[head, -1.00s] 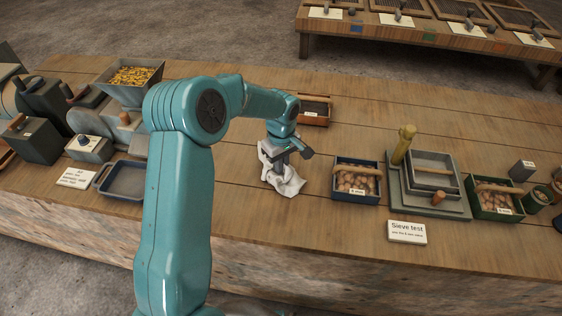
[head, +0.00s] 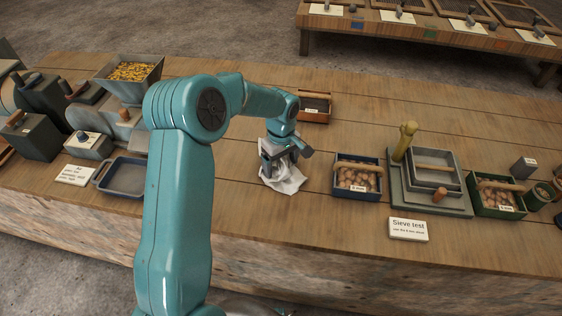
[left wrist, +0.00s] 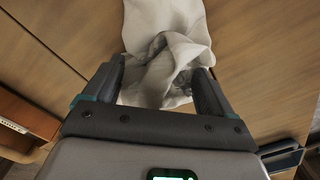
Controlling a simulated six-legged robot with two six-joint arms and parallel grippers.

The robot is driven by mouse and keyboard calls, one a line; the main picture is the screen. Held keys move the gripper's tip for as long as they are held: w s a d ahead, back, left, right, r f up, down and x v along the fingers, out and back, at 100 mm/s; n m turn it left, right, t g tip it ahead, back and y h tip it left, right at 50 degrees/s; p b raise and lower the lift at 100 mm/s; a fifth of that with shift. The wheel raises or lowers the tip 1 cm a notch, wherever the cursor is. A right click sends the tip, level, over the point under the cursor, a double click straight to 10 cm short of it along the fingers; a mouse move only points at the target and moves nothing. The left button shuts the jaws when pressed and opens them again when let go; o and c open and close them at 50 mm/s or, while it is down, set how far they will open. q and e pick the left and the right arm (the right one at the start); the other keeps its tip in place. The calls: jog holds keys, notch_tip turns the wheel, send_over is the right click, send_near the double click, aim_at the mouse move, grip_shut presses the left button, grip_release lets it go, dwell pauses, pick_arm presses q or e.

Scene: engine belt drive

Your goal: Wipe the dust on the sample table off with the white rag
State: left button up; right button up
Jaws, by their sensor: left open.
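The white rag (head: 288,182) lies crumpled on the wooden sample table (head: 240,222), near its middle. In the left wrist view the rag (left wrist: 168,30) has a bunched peak between the fingers and a flatter part beyond them. My left gripper (head: 280,163) is down at the rag, its fingers open on both sides of the bunched cloth. The left wrist view shows the two fingers (left wrist: 160,85) apart with cloth between them. Part of the rag is hidden behind the gripper. I cannot make out dust on the table. My right gripper is not in view.
A blue box of lumps (head: 358,190) stands right of the rag, beside the sieve stand (head: 432,205). A wooden box (head: 315,118) stands behind the gripper. A blue-grey tray (head: 122,190) lies left. Bare table lies in front of the rag.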

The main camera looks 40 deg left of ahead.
pick_arm(q)
jog(key=shift+f+b, duration=0.65)
jog(key=shift+f, duration=0.25)
jog(key=shift+c, duration=0.2)
jog(key=shift+r, duration=0.1)
jog(key=shift+c, duration=1.3)
grip_shut()
